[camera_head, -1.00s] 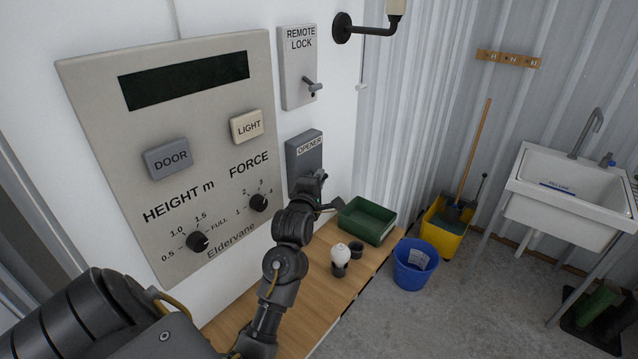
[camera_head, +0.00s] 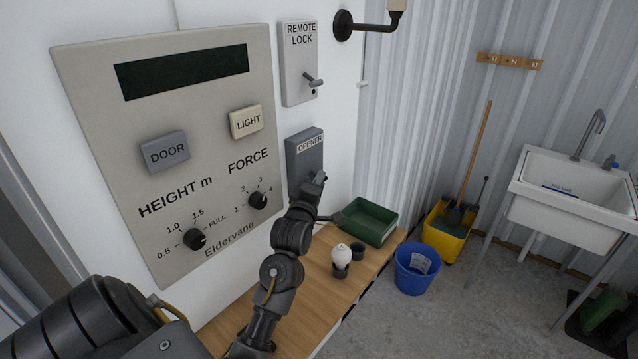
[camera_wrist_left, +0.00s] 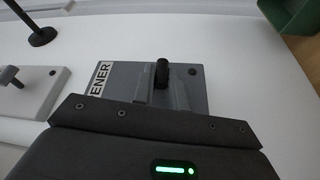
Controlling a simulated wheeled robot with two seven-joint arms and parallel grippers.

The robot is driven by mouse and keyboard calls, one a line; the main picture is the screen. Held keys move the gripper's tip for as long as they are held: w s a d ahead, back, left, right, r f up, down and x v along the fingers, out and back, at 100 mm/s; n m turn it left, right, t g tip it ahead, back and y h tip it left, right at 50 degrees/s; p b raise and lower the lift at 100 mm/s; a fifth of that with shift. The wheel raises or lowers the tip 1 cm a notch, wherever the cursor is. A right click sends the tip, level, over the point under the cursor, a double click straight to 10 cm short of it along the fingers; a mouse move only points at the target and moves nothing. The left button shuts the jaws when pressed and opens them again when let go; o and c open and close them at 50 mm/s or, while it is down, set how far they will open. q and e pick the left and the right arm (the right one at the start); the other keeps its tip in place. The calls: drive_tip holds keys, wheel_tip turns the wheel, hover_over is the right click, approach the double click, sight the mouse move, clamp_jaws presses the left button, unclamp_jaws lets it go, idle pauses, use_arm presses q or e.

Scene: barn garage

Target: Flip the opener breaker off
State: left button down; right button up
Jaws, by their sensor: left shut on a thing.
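The opener breaker is a grey box labelled OPENER (camera_head: 305,157) on the white wall, right of the big control panel. Its short black lever (camera_wrist_left: 162,72) shows in the left wrist view, standing out from the box (camera_wrist_left: 195,85). My left gripper (camera_head: 318,182) is at the lower part of the box in the head view, and my arm hides that part. In the left wrist view my left gripper (camera_wrist_left: 163,97) has its grey fingers on either side of the lever, shut on it. My right gripper is not in view.
The control panel (camera_head: 90,90) has buttons and knobs. Above the breaker is the remote lock box (camera_head: 297,70). A blue bucket (camera_head: 415,270) stands on the floor.

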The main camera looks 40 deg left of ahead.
use_arm(q)
drive_tip(key=shift+f, duration=0.25)
drive_tip(key=c, duration=1.4)
unclamp_jaws()
drive_tip(key=shift+r, duration=0.1)
drive_tip(key=shift+s+d, duration=0.15)
drive_tip(key=shift+s, duration=0.2)
drive_tip(key=b+v, duration=0.3)
drive_tip(key=v, duration=0.7)
drive_tip(key=shift+b, duration=0.3)
